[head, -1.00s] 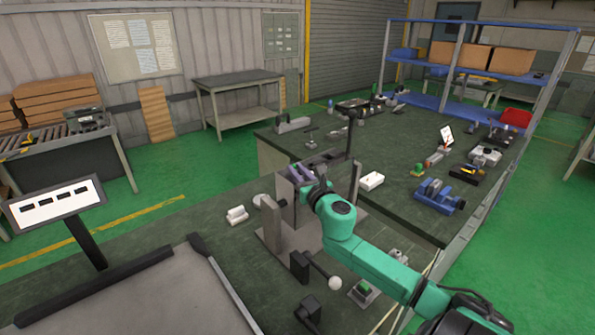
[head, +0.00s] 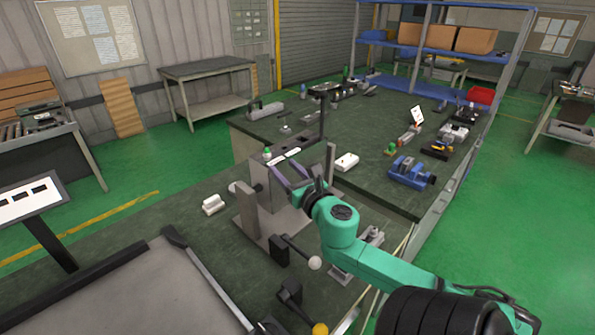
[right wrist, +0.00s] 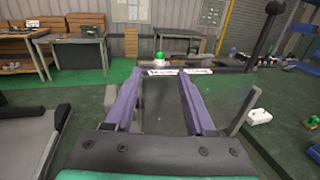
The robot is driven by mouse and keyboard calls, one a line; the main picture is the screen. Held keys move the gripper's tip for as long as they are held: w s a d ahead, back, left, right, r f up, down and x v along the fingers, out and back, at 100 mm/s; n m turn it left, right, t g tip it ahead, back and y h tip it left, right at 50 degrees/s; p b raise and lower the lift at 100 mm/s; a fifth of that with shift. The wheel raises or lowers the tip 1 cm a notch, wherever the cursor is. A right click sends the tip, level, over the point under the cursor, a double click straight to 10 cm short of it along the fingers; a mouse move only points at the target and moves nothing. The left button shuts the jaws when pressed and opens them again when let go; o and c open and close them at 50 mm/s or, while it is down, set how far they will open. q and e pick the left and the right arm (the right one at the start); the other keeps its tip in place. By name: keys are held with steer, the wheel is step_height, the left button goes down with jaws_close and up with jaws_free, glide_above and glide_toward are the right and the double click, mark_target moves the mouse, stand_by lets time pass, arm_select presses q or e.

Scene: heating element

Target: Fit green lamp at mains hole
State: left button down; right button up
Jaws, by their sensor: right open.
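A small green lamp (head: 267,152) stands upright at the left end of the narrow top of the grey fixture (head: 245,215). It also shows in the right wrist view (right wrist: 158,58), just beyond and between my fingertips. White label strips (right wrist: 197,71) lie on the fixture top beside it. The hole under the lamp is hidden, so I cannot tell whether it is the mains hole or how deep the lamp sits. My right gripper (head: 283,168) is open, its purple fingers apart with nothing between them, on the near side of the lamp. My left gripper is not in view.
A dark post (head: 323,112) rises right of the fixture. Levers with a white ball (head: 315,263) and a yellow ball (head: 320,329) stand in front. A white box (head: 346,161), another green-topped part (head: 390,150) and a blue vise (head: 411,172) lie on the workbench.

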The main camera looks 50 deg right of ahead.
steer(key=v, duration=0.6)
steer(key=shift+b, duration=0.4)
